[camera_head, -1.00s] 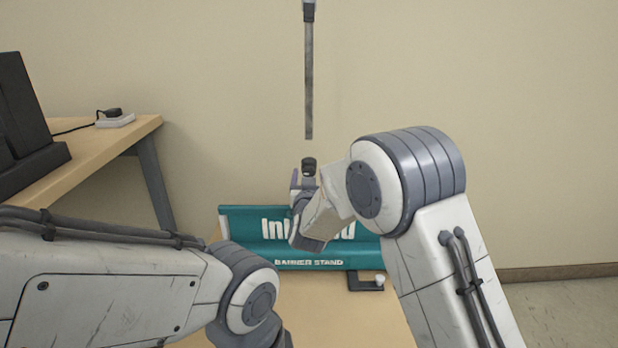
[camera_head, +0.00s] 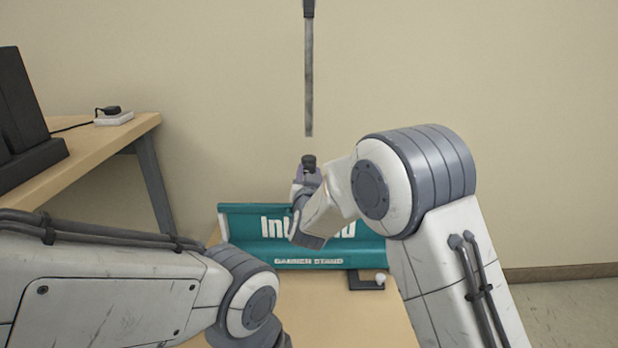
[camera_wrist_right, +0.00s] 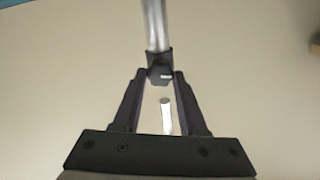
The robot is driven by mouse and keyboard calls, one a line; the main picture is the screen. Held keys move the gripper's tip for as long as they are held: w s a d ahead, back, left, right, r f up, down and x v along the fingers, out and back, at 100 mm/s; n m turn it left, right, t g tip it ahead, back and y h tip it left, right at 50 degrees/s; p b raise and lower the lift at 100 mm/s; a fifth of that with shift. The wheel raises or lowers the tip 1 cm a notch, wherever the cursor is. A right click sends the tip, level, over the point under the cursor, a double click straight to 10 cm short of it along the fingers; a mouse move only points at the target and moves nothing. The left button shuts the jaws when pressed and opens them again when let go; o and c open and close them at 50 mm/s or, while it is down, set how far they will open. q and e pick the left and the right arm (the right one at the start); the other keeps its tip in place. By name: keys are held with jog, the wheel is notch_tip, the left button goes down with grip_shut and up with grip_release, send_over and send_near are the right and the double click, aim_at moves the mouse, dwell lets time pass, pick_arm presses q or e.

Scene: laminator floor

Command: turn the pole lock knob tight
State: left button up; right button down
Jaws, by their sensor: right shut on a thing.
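The dark pole lock knob (camera_head: 309,162) stands at the top of my right gripper (camera_head: 304,178), in front of the wall. In the right wrist view, the dark lock piece (camera_wrist_right: 160,70) sits between the tips of my right gripper (camera_wrist_right: 159,77), which is shut on it. A grey pole (camera_wrist_right: 155,25) runs up from the lock piece there, and a short pale rod (camera_wrist_right: 166,116) shows between the fingers. In the head view, a grey pole section (camera_head: 308,85) hangs above the knob with a visible gap. My left gripper is out of view; only its arm shows.
A teal banner stand base (camera_head: 250,224) lies on the wooden surface (camera_head: 320,315) behind my right wrist, with a dark foot (camera_head: 362,285) at its right. A wooden desk (camera_head: 90,155) at the left holds a dark device (camera_head: 25,115) and a white power block (camera_head: 113,118).

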jog(key=m+b, duration=0.2)
jog(key=m, duration=0.1)
jog(key=shift+f+m+b, duration=0.2)
jog(key=shift+m+b, duration=0.1)
jog(key=shift+b, duration=0.05)
jog(key=m+b, duration=0.3)
jog(key=shift+d+f+m, duration=0.1)
jog(key=shift+m, duration=0.2)
jog(key=m+b, duration=0.4)
jog(key=shift+m, duration=0.3)
jog(key=shift+m+b, duration=1.8)
jog(key=shift+m, duration=0.1)
jog(key=shift+c, duration=2.4)
grip_release()
jog(key=shift+d, duration=0.1)
